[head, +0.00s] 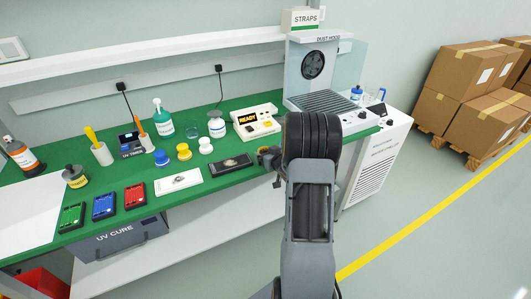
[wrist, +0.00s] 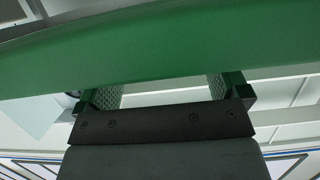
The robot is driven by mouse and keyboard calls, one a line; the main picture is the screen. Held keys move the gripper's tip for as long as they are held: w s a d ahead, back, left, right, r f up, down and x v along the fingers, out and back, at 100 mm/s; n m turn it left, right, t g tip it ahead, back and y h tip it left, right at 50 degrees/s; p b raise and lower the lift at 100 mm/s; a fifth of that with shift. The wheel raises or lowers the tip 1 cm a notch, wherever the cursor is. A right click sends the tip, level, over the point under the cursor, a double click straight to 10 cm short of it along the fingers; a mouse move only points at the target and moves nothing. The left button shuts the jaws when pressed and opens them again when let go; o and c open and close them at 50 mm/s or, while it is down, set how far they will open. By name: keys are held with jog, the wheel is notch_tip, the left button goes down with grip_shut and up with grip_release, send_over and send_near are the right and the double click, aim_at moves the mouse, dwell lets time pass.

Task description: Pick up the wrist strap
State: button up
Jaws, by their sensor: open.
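A white and green box labelled STRAPS (head: 302,18) stands on the upper shelf at the top of the head view. I cannot make out a wrist strap itself in either view; the inside of the box is hidden. My gripper (head: 268,157) is at the front edge of the green bench, below and in front of the box and well apart from it, partly hidden by my arm. In the wrist view my gripper (wrist: 165,92) is open, with nothing between its fingers, facing the green bench.
The green bench (head: 100,164) holds coloured trays (head: 104,203), small jars, bottles and a READY device (head: 256,121). A dust hood (head: 314,62) stands at its right end, under the straps box. Cardboard boxes (head: 486,70) stand on the floor at right.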

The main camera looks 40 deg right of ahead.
jog(key=shift+w+d+f, duration=0.1)
jog(key=shift+w+f, duration=0.05)
jog(key=shift+w, duration=0.4)
jog(key=c, duration=1)
